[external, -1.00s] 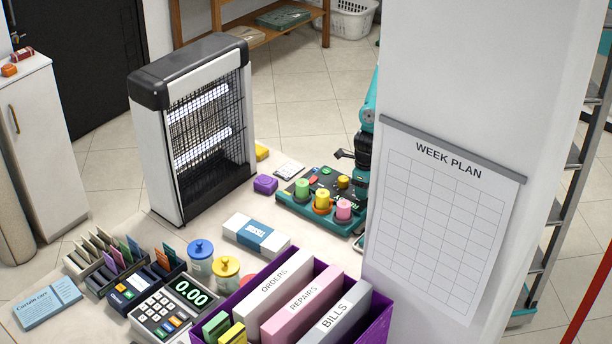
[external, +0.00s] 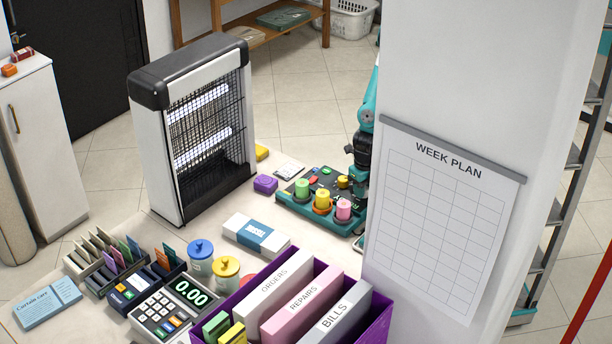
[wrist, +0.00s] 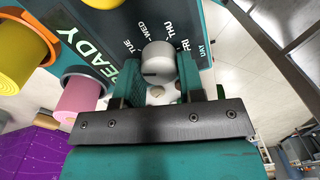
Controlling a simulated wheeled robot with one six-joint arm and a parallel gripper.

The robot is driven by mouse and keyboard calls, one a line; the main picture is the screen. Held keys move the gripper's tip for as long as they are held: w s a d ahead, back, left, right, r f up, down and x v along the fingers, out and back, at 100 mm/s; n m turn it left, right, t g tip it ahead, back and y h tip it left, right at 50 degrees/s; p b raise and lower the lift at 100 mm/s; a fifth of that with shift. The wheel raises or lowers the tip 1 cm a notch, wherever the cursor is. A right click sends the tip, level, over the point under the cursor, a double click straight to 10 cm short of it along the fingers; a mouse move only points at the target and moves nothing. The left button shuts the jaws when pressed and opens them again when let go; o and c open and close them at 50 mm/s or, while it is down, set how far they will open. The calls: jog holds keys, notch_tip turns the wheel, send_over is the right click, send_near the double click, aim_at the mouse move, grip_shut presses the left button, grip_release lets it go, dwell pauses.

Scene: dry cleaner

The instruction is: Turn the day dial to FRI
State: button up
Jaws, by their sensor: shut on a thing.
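The day dial (wrist: 158,60) is a pale grey round knob on the dark teal panel (wrist: 105,20), seen in the wrist view. My gripper (wrist: 159,82) is shut on the knob, one finger on each side.
Green, yellow and pink spools (external: 343,209) stand on the panel close to the dial. A white pillar with a week plan (external: 440,220) blocks the external view. A purple bin of folders (external: 375,330), a cash register (external: 165,312) and a bug zapper (external: 195,130) crowd the table.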

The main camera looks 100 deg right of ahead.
jog(key=m, duration=0.4)
jog(key=shift+w+r+m+p, duration=0.1)
jog(key=shift+w+m+p, duration=0.05)
jog(key=shift+m+p, duration=0.2)
jog(key=m, duration=0.3)
jog(key=shift+m, duration=0.35)
jog(key=m+p, duration=0.1)
jog(key=m, duration=0.7)
jog(key=shift+w+y, duration=0.1)
jog(key=shift+y, duration=0.2)
jog(key=m, duration=0.7)
jog(key=shift+d+p, duration=0.15)
jog(key=shift+p, duration=0.2)
jog(key=m, duration=0.4)
jog(key=shift+t, duration=0.3)
jog(key=shift+m, duration=1.7)
